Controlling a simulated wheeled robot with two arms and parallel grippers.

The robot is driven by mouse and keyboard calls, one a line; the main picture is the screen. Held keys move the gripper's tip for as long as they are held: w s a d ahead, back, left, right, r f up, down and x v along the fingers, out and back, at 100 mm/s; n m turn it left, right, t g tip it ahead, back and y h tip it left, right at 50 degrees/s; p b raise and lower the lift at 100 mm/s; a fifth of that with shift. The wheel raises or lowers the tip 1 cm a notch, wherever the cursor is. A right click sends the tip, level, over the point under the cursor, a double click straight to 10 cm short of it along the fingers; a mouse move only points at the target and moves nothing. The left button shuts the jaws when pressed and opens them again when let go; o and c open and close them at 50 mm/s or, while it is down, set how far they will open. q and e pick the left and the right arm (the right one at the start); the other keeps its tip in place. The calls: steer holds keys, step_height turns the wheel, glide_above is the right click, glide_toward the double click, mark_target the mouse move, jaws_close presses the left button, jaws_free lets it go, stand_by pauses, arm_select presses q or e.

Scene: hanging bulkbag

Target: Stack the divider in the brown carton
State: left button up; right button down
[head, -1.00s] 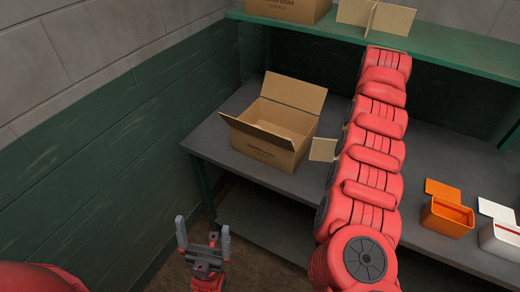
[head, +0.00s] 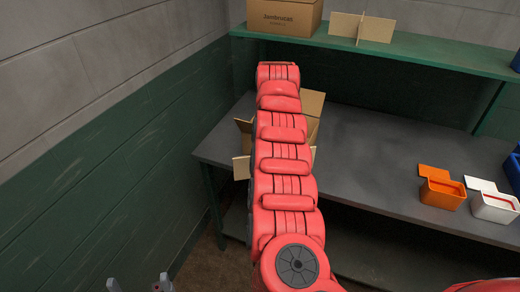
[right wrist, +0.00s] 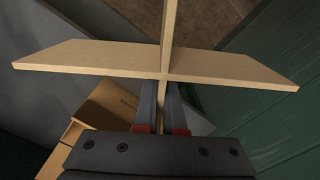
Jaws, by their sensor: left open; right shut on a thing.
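The brown carton (head: 312,104) stands open on the grey table in the head view, mostly hidden behind my right arm; its flaps show on both sides. A cross-shaped tan cardboard divider (right wrist: 215,64) is held in my right gripper (right wrist: 161,98), shut on one of its panels. In the head view a panel of the divider (head: 241,168) sticks out left of my arm, in front of the carton; the right gripper itself is hidden there. In the right wrist view the carton (right wrist: 108,104) is partly behind the gripper. My left gripper (head: 138,284) is open and empty at the bottom edge.
The green shelf (head: 420,50) above carries another carton (head: 285,16) and another divider (head: 361,28). An orange bin (head: 443,192) and a white bin (head: 494,206) stand on the table (head: 365,160) at right. A wall (head: 110,150) bounds the left.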

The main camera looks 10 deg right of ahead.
steer(key=w+r, duration=0.1)
steer(key=w+r+p, duration=0.1)
steer(key=r, duration=0.1)
steer(key=shift+w+d+r, duration=0.1)
steer(key=shift+w+r, duration=0.05)
steer(key=shift+w, duration=0.2)
steer(key=shift+w+d, duration=0.25)
steer(key=shift+w, duration=0.05)
steer(key=shift+s, duration=0.2)
steer(key=shift+a+r, duration=0.15)
steer(key=shift+w+a, duration=0.1)
steer(key=shift+a, duration=0.05)
